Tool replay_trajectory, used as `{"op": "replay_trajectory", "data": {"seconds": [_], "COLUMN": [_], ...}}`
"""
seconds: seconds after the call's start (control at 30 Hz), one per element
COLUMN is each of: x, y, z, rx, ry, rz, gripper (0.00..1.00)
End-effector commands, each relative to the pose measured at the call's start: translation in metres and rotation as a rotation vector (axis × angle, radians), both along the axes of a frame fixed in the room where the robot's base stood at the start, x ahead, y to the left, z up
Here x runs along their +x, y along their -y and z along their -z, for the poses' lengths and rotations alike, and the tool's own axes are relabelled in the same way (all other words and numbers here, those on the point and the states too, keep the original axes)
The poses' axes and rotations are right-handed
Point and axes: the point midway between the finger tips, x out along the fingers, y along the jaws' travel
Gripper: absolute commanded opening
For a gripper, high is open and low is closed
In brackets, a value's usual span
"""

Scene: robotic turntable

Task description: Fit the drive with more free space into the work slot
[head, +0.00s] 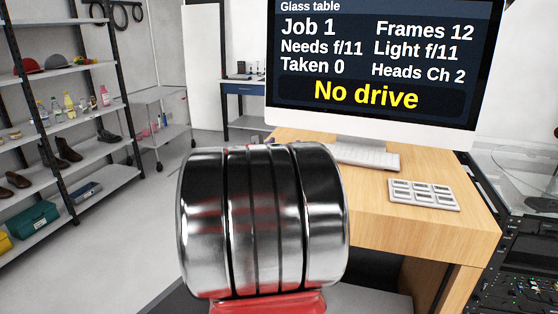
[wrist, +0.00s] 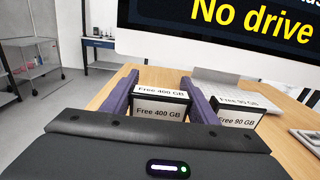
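In the wrist view, a dark drive (wrist: 161,105) with white labels reading "Free 400 GB" stands between the two purple fingers of my gripper (wrist: 158,84). The fingers lie along its left and right sides; I cannot tell whether they touch it. A second drive (wrist: 238,112), labelled "Free 90 GB", stands just right of the right finger. In the head view my own arm hides both drives and nearly all of the gripper. I cannot make out the work slot in either view.
A monitor (head: 376,113) on the wooden desk (head: 465,218) reads "No drive". A keyboard (head: 365,157) and a white pad of several keys (head: 424,194) lie on the desk. Shelves (head: 70,128) stand at left, rack equipment (head: 515,265) at right. The desk's front right is clear.

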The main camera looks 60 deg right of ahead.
Motion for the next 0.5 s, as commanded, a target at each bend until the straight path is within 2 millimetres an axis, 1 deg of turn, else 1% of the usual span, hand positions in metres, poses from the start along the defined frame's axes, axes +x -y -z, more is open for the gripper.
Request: {"op": "replay_trajectory", "data": {"seconds": [0.03, 0.37, 0.5], "x": [0.0, -0.0001, -0.0001], "y": [-0.0001, -0.0001, 0.0], "z": [0.0, 0.0, -0.0004], "rx": [0.0, 0.0, -0.001], "ry": [0.0, 0.0, 0.0], "rz": [0.0, 0.0, 0.0], "gripper": [0.5, 0.27, 0.27]}}
